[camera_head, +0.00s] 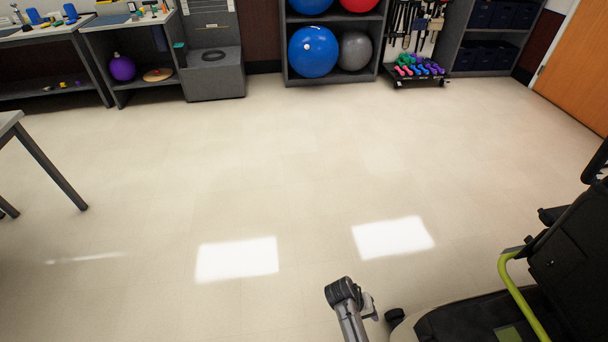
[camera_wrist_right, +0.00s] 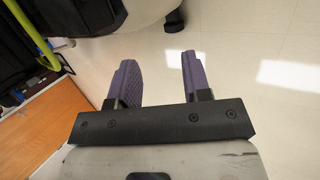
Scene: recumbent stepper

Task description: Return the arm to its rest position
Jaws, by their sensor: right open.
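My right gripper (camera_wrist_right: 157,58) is open and empty in the right wrist view, with two purple-grey padded fingers spread apart and bare floor between and beyond them. In the head view my right arm rises from the bottom edge, and its gripper (camera_head: 370,307) shows small and partly hidden at the wrist, just left of the recumbent stepper. The recumbent stepper (camera_head: 570,260) is black with a yellow-green handle and stands at the lower right. Part of its pale base and the yellow-green bar (camera_wrist_right: 21,46) show in the wrist view. My left gripper is not in view.
The pale floor (camera_head: 240,180) is widely clear. A table (camera_head: 45,165) stands at the left edge. Along the back are workbenches, a grey box seat (camera_head: 212,75), a shelf with a blue ball (camera_head: 313,51) and a dumbbell rack (camera_head: 418,72). A wooden door (camera_head: 580,70) is at the right.

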